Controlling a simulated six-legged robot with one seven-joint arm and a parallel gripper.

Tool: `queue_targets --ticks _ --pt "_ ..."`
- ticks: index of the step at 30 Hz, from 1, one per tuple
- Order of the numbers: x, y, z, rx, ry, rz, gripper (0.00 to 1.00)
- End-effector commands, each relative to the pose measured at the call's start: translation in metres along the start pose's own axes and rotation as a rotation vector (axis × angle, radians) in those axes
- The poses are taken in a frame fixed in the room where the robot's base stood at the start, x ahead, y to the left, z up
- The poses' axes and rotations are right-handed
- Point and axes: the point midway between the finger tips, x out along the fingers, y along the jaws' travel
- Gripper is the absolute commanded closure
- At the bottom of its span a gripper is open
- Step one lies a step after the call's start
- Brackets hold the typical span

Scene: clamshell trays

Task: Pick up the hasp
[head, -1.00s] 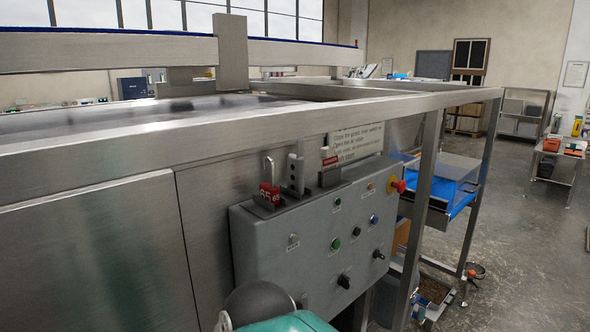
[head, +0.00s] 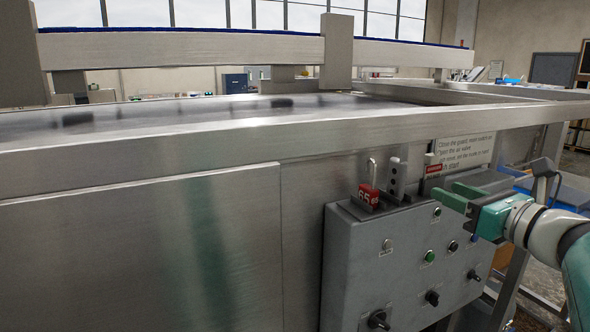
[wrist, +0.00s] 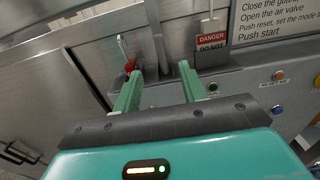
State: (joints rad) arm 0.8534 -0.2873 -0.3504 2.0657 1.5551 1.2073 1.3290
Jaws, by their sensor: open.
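A grey upright piece with dark holes (head: 397,178), which looks like the hasp, stands at the top edge of the grey control box (head: 385,250) in the head view. A red padlock marked 65 (head: 369,195), with a steel shackle, stands just left of it. My gripper (head: 449,194) is open and empty, to the right of both, in front of the box's upper part. In the wrist view the open fingers (wrist: 160,70) point toward the box top, with the red lock (wrist: 130,66) near the left fingertip. I cannot make out the hasp clearly there.
A red and white danger tag (wrist: 211,40) and an instruction sign (wrist: 270,22) are on the steel wall behind. A long steel rail (head: 250,132) runs above the box. Buttons and knobs (head: 429,257) stick out from the box front.

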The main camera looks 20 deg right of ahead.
Motion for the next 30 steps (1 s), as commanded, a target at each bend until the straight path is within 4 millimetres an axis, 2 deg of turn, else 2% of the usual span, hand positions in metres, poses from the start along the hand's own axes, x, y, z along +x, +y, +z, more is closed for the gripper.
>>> queue_targets --ticks 5,12,20,27,30 --pt "0.023 -0.001 0.001 0.008 -0.004 -0.002 0.58" --pt "0.070 0.000 0.001 0.005 -0.002 -0.001 0.58" --pt "0.092 0.001 0.002 0.004 -0.002 -0.002 0.58" --pt "0.127 0.002 0.004 0.005 -0.002 -0.001 0.58" --pt "0.136 0.002 0.004 0.004 -0.002 -0.001 0.58"
